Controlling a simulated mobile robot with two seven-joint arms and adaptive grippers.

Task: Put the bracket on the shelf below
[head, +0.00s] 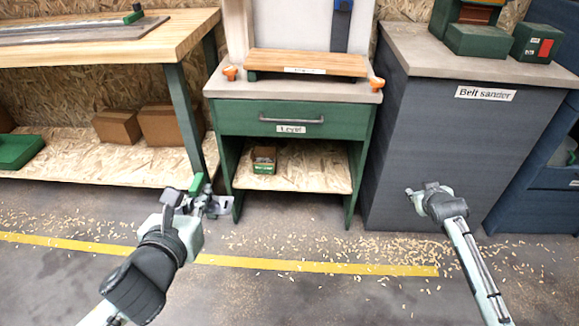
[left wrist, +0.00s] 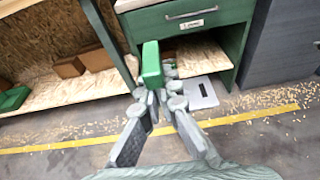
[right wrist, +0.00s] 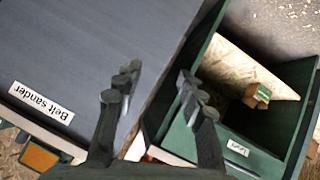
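A bracket with a green block (left wrist: 151,65) and a light grey plate with a hole (left wrist: 198,92) is at the fingertips of my left gripper (head: 192,204). The left gripper looks shut on it, holding it in front of the left post of the green cabinet; the fingers hide its middle. The green block (head: 197,184) also shows in the head view. The cabinet's lower shelf (head: 310,170) lies under the drawer, behind and right of the bracket. My right gripper (right wrist: 158,82) has its fingers apart, is empty, and is in front of the belt sander cabinet.
A small open box (head: 264,158) stands on the left part of the lower shelf; its right part is bare. The drawer (head: 290,118) above is shut. A workbench shelf (head: 70,160) with brown boxes is at left. The belt sander cabinet (head: 460,140) stands at right.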

